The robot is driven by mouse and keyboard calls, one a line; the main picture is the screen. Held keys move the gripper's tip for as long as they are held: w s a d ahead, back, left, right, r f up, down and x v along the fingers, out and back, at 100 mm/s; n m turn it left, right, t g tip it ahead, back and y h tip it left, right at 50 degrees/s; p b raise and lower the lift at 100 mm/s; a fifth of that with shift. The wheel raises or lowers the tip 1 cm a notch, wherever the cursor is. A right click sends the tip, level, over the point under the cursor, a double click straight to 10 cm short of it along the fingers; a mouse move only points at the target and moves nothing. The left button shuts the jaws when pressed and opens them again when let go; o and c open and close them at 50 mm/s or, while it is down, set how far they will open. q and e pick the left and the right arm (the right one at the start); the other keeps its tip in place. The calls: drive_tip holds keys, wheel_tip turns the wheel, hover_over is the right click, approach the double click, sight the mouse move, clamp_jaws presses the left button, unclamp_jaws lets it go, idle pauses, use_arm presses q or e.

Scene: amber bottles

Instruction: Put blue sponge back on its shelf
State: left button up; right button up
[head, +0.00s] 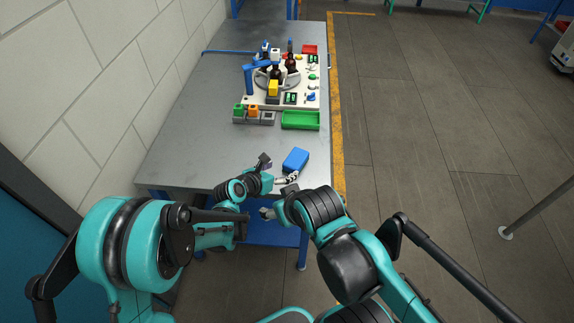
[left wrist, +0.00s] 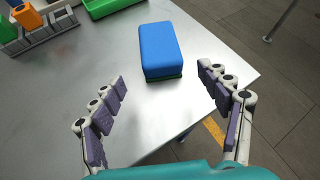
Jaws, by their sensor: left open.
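The blue sponge (head: 296,159) lies flat on the grey table near its front right corner. In the left wrist view the sponge (left wrist: 160,47) has a blue top and a thin dark green underside. My left gripper (head: 279,169) is open and empty, just on the near side of the sponge. In the left wrist view its two fingers (left wrist: 163,85) are spread wide, and the sponge lies ahead of them, beyond the tips. My right gripper (head: 267,213) is low, in front of the table's edge, and too small to read. I cannot tell which surface is the sponge's shelf.
The metal table (head: 190,150) is clear around the sponge. A green tray (head: 301,121) and a grey holder (head: 252,119) with coloured blocks stand farther back. Behind them is a white board (head: 310,98) with amber bottles. A blue surface (head: 268,236) shows below the table's front edge.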

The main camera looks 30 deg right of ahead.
use_arm(q)
drive_tip(key=p+v, duration=0.1)
drive_tip(key=v, duration=0.5)
drive_tip(key=shift+a, duration=0.2)
drive_tip(key=shift+s+r, duration=0.1)
drive_tip(key=s+a+r+m+t+y, duration=0.1)
drive_tip(key=a+r+m, duration=0.25)
drive_tip(key=a, duration=0.25)
drive_tip(key=a+r+m+y, duration=0.2)
drive_tip(key=a+m, duration=0.2)
drive_tip(key=a, duration=0.2)
drive_tip(key=s+a+r+m+t+y, duration=0.1)
drive_tip(key=a+r+m, duration=0.25)
drive_tip(key=a, duration=0.25)
drive_tip(key=s+a+m+y, duration=0.3)
drive_tip(key=s+a+m, duration=0.3)
drive_tip(key=a, duration=0.4)
drive_tip(key=s+a+m+y, duration=0.3)
drive_tip(key=s+a+m, duration=0.4)
drive_tip(key=a, duration=0.4)
drive_tip(key=shift+s+r+m+g, duration=0.3)
drive_tip(key=shift+r+m, duration=0.15)
drive_tip(key=shift+m, duration=0.25)
